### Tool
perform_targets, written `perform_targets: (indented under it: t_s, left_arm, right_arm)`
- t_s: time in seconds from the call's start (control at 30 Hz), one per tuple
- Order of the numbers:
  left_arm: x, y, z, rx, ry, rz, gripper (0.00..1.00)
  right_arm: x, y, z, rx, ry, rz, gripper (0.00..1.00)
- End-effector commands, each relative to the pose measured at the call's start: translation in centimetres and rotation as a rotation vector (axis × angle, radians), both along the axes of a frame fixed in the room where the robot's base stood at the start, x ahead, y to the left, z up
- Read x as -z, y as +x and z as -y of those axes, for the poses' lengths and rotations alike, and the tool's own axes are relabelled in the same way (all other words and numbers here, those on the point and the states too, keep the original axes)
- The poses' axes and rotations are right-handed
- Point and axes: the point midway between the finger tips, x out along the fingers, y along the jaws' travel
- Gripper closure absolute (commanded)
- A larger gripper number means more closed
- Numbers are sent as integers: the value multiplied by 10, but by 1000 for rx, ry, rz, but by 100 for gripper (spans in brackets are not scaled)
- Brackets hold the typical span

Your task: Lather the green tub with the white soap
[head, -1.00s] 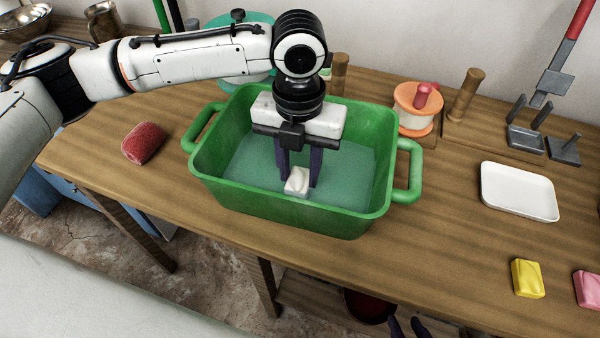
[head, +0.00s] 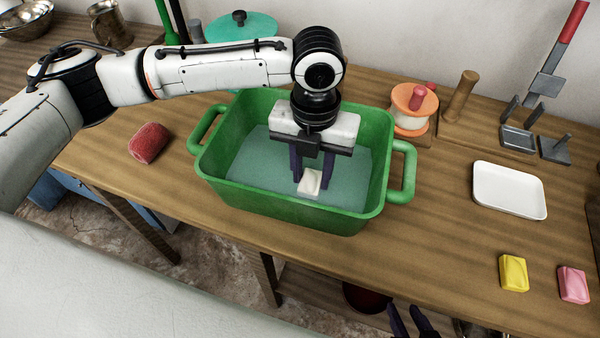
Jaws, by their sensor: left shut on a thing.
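The green tub (head: 290,212) stands on the wooden table, with a handle at each end and a flat blue-green surface inside. My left gripper (head: 311,176) reaches down into the tub and is shut on the white soap (head: 310,183). The soap is low inside, right of the middle and toward the near wall. I cannot tell whether it touches the surface below. My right gripper (head: 410,320) shows only as dark fingers at the bottom edge, spread apart and empty, in front of the table.
A red sponge-like block (head: 148,143) lies left of the tub. An orange spool (head: 413,108) stands behind its right handle. A white tray (head: 510,190), yellow soap (head: 514,273) and pink soap (head: 573,284) lie to the right. The table between tub and tray is clear.

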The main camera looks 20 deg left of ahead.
Motion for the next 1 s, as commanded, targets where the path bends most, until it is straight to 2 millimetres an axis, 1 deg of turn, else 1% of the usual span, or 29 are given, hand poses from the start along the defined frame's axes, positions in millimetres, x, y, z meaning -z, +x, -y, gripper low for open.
perform_targets:
  t_s: [0.03, 0.13, 0.43, 0.57, 0.8, 0.9, 1.0]
  left_arm:
    - [-1, 0, 5, 0, 0, -1, 95]
    - [0, 0, 8, -2, 1, 0, 95]
    - [0, 0, 6, -3, 1, 0, 95]
    - [-2, 0, -9, -5, 2, -2, 95]
    - [-2, -2, -42, -4, 1, -1, 95]
    - [-1, -2, -50, -3, 2, -1, 95]
    - [0, -2, -52, -1, 1, 0, 95]
  right_arm:
    - [-3, 0, 0, 0, 0, 1, 69]
    - [-4, 0, 0, 0, 0, 1, 69]
    - [-5, 0, 0, -1, 1, 1, 69]
    - [-14, 0, -1, -1, 1, 1, 69]
    - [-29, 0, 0, -1, 1, 1, 69]
    - [-31, 0, 0, -1, 1, 1, 69]
    - [-31, 0, 0, -1, 1, 1, 69]
